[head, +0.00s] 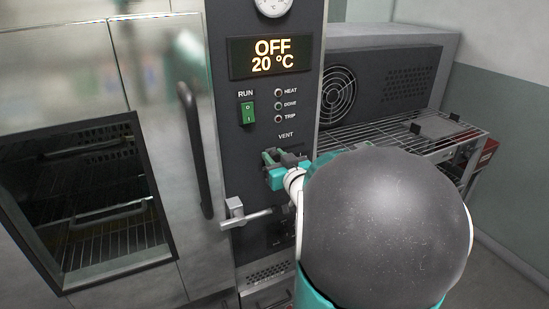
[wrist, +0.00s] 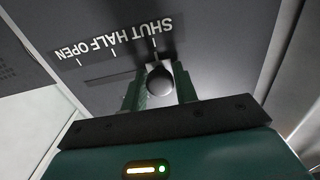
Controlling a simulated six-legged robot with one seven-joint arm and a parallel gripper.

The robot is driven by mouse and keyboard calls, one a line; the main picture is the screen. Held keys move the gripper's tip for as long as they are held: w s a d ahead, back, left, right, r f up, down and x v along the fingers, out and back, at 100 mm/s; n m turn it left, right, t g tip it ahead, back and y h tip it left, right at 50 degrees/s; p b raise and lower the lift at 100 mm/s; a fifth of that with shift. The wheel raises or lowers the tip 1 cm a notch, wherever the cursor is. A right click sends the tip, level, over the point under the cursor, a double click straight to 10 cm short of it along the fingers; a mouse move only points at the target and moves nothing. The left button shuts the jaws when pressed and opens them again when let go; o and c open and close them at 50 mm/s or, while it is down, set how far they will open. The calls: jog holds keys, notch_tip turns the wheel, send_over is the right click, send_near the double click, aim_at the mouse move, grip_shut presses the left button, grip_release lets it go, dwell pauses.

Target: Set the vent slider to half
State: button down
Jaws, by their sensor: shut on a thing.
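The vent slider's dark round knob (wrist: 160,82) sits in the wrist view below the printed words SHUT, HALF and OPEN (wrist: 115,40), which appear upside down. The knob is nearest the SHUT mark, at the right end of the scale. My gripper (wrist: 159,75) has a finger on each side of the knob and is shut on it. In the head view my gripper (head: 285,160) is at the control panel just under the VENT label (head: 286,136). There the gripper and arm hide the slider and its scale.
The panel carries a display (head: 271,57) reading OFF and 20 °C, a green RUN switch (head: 247,112) and several indicator lamps. An oven door with a dark handle (head: 195,150) and a metal latch (head: 240,214) is left of my gripper. A wire rack (head: 400,137) is at right.

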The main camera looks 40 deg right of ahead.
aim_at(285, 148)
jog(key=d, duration=0.2)
jog(key=s+d, duration=0.1)
jog(key=d, duration=0.1)
jog(key=shift+s+d, duration=0.1)
jog(key=shift+d, duration=0.25)
jog(key=c, duration=1.2)
grip_release()
jog(key=shift+o, duration=0.2)
jog(key=v, duration=1.4)
